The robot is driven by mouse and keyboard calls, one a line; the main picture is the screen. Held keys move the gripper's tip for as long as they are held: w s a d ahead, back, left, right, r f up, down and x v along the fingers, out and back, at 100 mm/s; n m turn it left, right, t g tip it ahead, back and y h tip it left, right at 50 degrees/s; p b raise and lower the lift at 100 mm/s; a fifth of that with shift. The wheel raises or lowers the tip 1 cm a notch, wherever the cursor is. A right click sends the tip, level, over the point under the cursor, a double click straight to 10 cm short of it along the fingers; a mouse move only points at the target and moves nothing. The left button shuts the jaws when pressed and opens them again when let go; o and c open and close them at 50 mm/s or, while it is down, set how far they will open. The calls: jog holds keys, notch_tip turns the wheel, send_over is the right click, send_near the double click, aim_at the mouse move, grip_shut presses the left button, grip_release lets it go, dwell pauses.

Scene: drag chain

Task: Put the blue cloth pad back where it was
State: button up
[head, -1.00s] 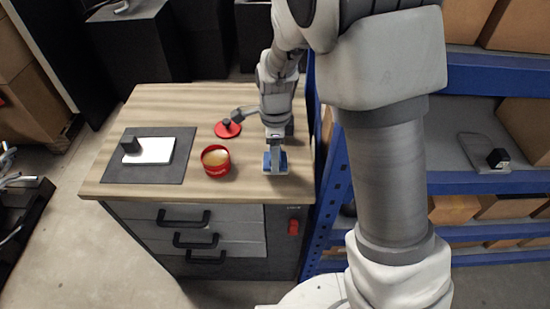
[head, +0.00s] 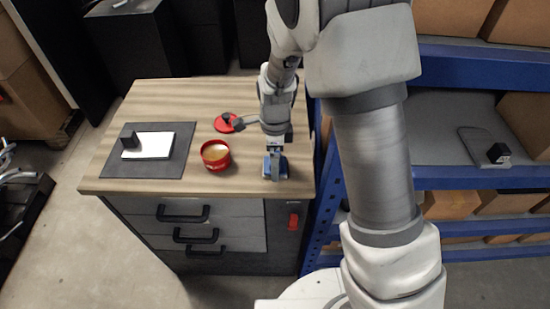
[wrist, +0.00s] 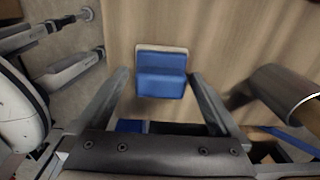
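The blue cloth pad (head: 283,173) lies on the wooden worktop near its front right corner. In the wrist view the pad (wrist: 161,84) is a blue block on a pale base, resting on the wood. My gripper (wrist: 159,75) is open, with one finger on either side of the pad in that view and a gap to each. In the head view my gripper (head: 274,160) is right at the pad and partly covers it. Its exact height over the worktop is hard to tell.
A red tin (head: 216,163) with tan contents stands left of the pad. A red lid (head: 222,126) lies behind it. A dark mat (head: 170,170) with a white sheet (head: 152,148) and black block (head: 129,138) is at left. Blue shelving (head: 335,190) stands close right.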

notch_tip(320, 180, up, 12)
jog(key=p, duration=0.1)
jog(key=shift+r, duration=0.2)
jog(key=shift+s, duration=0.15)
dwell(0.6)
